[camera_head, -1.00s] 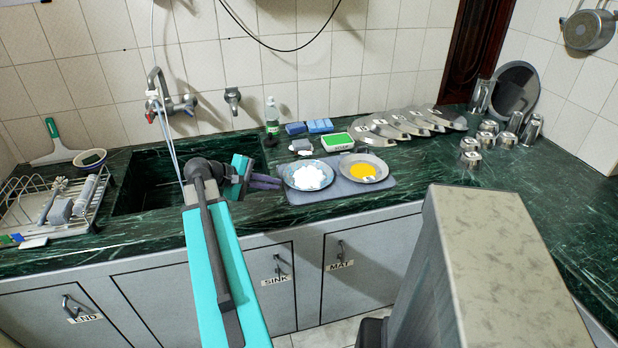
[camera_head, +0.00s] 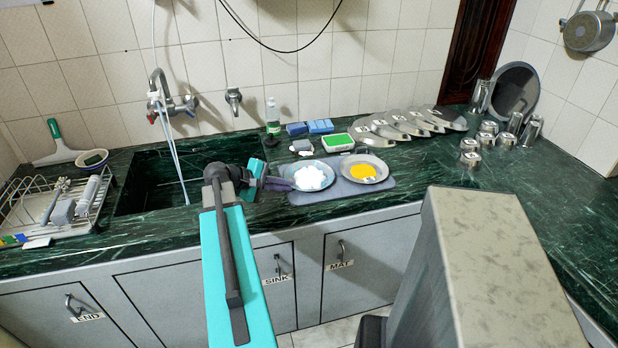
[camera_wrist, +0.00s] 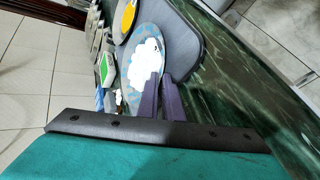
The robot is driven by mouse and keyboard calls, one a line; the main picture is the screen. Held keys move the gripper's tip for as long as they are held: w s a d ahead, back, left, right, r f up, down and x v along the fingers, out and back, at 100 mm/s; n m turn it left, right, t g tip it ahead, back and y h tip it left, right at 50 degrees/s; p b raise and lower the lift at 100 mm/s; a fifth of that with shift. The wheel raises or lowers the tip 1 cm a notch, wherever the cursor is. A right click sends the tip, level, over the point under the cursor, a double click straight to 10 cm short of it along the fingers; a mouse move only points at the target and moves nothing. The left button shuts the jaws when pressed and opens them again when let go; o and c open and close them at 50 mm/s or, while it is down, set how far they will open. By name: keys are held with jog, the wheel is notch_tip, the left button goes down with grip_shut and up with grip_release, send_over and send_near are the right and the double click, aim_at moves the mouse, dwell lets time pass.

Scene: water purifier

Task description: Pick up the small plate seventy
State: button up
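A small bluish plate (camera_head: 322,188) with a white heap on it sits on the left of the grey mat. It also shows in the wrist view (camera_wrist: 143,33). A second greyish plate (camera_head: 382,178) with a yellow patch sits to its right, and in the wrist view it lies at the top (camera_wrist: 117,31). No number can be read on either. My gripper (camera_head: 288,184) is at the left edge of the bluish plate. In the wrist view its two purple fingers (camera_wrist: 161,80) stand slightly apart over the plate's near edge. Whether the rim lies between them is hidden.
The grey mat (camera_head: 345,193) lies on the dark green counter, right of the sink (camera_head: 160,180). Blue sponges (camera_head: 320,126), a green-and-white box (camera_head: 337,140) and a bottle (camera_head: 272,116) stand behind. Several metal plates (camera_head: 400,127) and cups (camera_head: 470,152) are farther right. A dish rack (camera_head: 30,205) is left.

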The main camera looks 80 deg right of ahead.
jog(key=shift+s+d+f, duration=0.1)
jog(key=shift+s+f, duration=0.1)
jog(key=shift+f, duration=0.05)
dwell(0.3)
grip_shut()
jog(key=shift+r+b, duration=0.45)
jog(key=shift+r, duration=1.4)
jog(key=s+a, duration=0.1)
jog(key=s, duration=0.1)
jog(key=s+a+b, duration=0.1)
jog(key=a, duration=0.1)
jog(key=s+a, duration=0.2)
jog(key=shift+s+r, duration=0.3)
jog(key=shift+s, duration=0.05)
jog(key=shift+s+a+b, duration=0.2)
jog(key=shift+b, duration=0.2)
jog(key=shift+d+f+b, duration=0.1)
jog(key=shift+d+b, duration=0.05)
jog(key=shift+b, duration=0.95)
jog(key=b, duration=0.6)
jog(key=shift+s+a, duration=0.2)
jog(key=shift+s, duration=0.1)
